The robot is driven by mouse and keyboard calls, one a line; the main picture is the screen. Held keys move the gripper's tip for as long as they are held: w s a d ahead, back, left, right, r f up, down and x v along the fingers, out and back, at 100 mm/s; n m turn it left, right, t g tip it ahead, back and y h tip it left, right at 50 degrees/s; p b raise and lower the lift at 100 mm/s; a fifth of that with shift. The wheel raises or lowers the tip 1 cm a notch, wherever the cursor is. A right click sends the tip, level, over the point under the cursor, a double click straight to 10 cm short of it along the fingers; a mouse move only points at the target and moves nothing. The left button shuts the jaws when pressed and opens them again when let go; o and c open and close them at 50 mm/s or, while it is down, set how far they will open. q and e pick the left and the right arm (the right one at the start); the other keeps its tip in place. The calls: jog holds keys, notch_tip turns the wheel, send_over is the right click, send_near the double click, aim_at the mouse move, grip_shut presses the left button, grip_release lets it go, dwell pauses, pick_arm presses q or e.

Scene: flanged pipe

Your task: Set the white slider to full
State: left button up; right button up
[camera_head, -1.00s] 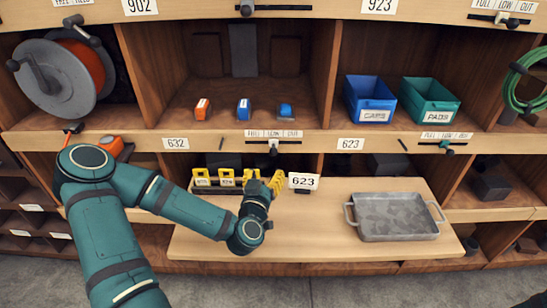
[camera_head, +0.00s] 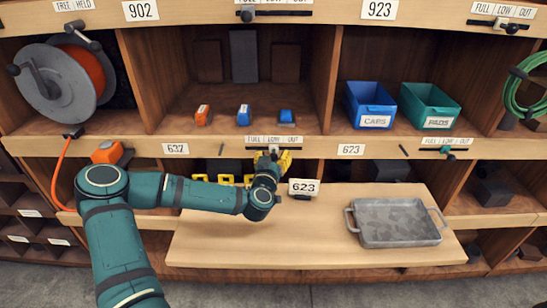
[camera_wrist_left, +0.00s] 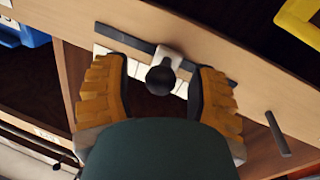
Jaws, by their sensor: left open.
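The white slider (camera_wrist_left: 168,57) shows in the left wrist view as a white block with a round dark knob (camera_wrist_left: 160,80). It sits near the middle of a dark track (camera_wrist_left: 120,40) on the wooden shelf edge. My left gripper (camera_wrist_left: 160,92) is open, with one yellow finger on each side of the knob. I cannot tell whether the fingers touch it. In the head view, my left gripper (camera_head: 272,158) is at the shelf edge under the centre FULL, LOW, OUT label (camera_head: 273,140) and hides the slider. My right gripper is not in view.
Other sliders are at the top centre (camera_head: 247,14), top right (camera_head: 502,23) and right shelf edge (camera_head: 446,149). A grey metal tray (camera_head: 397,222) sits on the pull-out board (camera_head: 290,235). Yellow pieces (camera_head: 198,179) are behind my arm.

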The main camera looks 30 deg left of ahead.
pick_arm(q)
grip_shut()
jog(key=shift+f, duration=0.1)
jog(key=shift+s+a+f, duration=0.3)
jog(key=shift+s+a, duration=0.05)
jog(key=shift+s+a+r+b, duration=0.15)
jog(key=shift+s+a, duration=0.3)
jog(key=shift+a, duration=0.35)
jog(key=shift+s+a+r+b, duration=0.1)
jog(key=shift+s+a, duration=0.3)
jog(key=shift+a, duration=0.4)
jog(key=shift+s+a+r+b, duration=0.15)
jog(key=shift+s+a, duration=0.3)
jog(key=shift+a, duration=0.35)
grip_release()
jog(key=shift+s+a, duration=0.15)
